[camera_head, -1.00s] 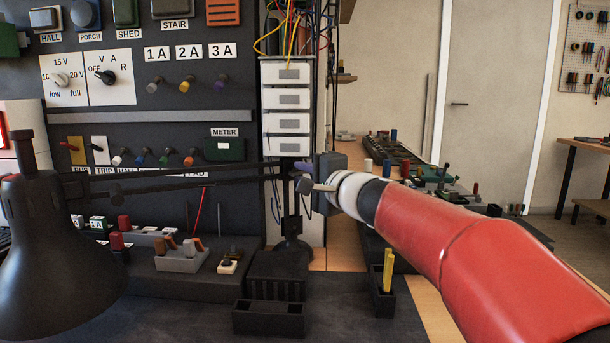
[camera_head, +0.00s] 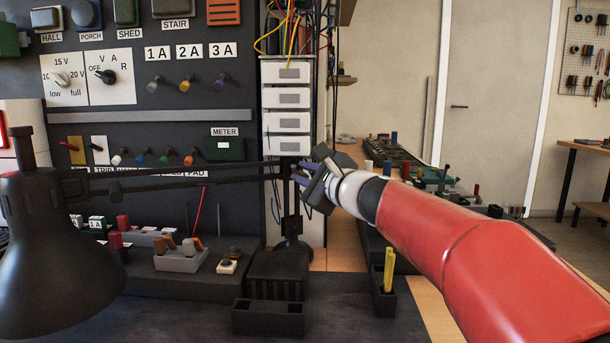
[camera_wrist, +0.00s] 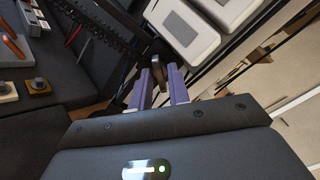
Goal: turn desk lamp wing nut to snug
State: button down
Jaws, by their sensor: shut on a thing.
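The black desk lamp has its shade (camera_head: 50,235) at the left of the head view. Its twin arm bars (camera_head: 200,176) run right to a joint on an upright post (camera_head: 291,215). My gripper (camera_head: 297,176) is at that joint, its purple fingers pointing left. In the wrist view the two purple fingers (camera_wrist: 158,78) stand on either side of a small dark piece, which I take to be the wing nut (camera_wrist: 157,66), and are shut on it. In the head view the fingers hide the nut. How tight it is cannot be seen.
A white drawer stack (camera_head: 287,98) with loose coloured wires above stands just behind the joint. A black panel with knobs and switches fills the left. Below are a small open black tray (camera_head: 268,320) and a holder with yellow sticks (camera_head: 388,272).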

jog(key=m, duration=0.4)
jog(key=shift+m+p, duration=0.4)
jog(key=m+p, duration=0.1)
jog(key=m, duration=0.4)
jog(key=shift+f, duration=0.1)
jog(key=shift+p, duration=0.3)
jog(key=c, duration=1.6)
grip_release()
jog(key=shift+o, duration=0.2)
jog(key=b+v, duration=0.1)
jog(key=v, duration=0.6)
jog(key=shift+s+d, duration=0.3)
